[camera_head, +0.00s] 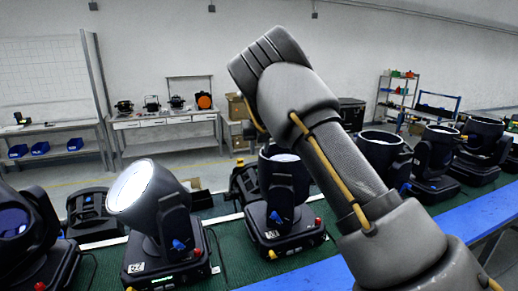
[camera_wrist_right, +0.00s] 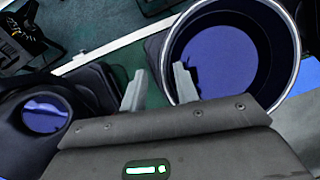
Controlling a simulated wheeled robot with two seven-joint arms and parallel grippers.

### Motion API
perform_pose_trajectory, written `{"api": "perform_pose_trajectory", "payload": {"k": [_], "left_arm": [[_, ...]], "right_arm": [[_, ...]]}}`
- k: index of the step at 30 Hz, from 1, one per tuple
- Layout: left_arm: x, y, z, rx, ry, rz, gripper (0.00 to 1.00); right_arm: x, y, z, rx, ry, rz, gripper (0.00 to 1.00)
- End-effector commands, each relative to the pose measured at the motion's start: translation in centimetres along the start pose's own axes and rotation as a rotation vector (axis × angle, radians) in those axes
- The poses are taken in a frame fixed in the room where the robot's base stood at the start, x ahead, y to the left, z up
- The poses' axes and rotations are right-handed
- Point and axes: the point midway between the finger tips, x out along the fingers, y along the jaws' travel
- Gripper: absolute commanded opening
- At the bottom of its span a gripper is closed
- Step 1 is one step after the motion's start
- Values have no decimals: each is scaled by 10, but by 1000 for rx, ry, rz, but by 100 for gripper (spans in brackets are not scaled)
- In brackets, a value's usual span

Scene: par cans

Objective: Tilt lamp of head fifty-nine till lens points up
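Several black moving-head lamps stand in a row in the head view. One at left has a bright lens (camera_head: 131,186) facing up and left. A middle lamp (camera_head: 283,180) has its head upright, lens upward. In the right wrist view my right gripper (camera_wrist_right: 159,70) is open, fingers apart. Its right finger overlaps a large blue lens (camera_wrist_right: 225,62) inside a dark rim; contact cannot be told. My left gripper is not in view.
A smaller lens (camera_wrist_right: 45,115) shows at left in the wrist view. More lamps (camera_head: 433,155) stand close together at right. The lamps stand on a green surface (camera_head: 240,265) beside a blue edge (camera_head: 482,214). A workbench (camera_head: 165,121) and shelves stand far behind.

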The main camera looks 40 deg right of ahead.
Motion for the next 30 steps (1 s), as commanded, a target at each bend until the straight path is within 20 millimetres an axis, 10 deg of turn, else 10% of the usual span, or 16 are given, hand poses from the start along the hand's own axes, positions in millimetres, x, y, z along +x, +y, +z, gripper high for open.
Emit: {"api": "perform_pose_trajectory", "payload": {"k": [16,23,30], "left_arm": [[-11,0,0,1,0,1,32],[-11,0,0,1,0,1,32],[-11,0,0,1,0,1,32]], "right_arm": [[25,-1,0,2,0,0,30],[25,-1,0,2,0,0,2],[25,-1,0,3,0,0,0]]}}
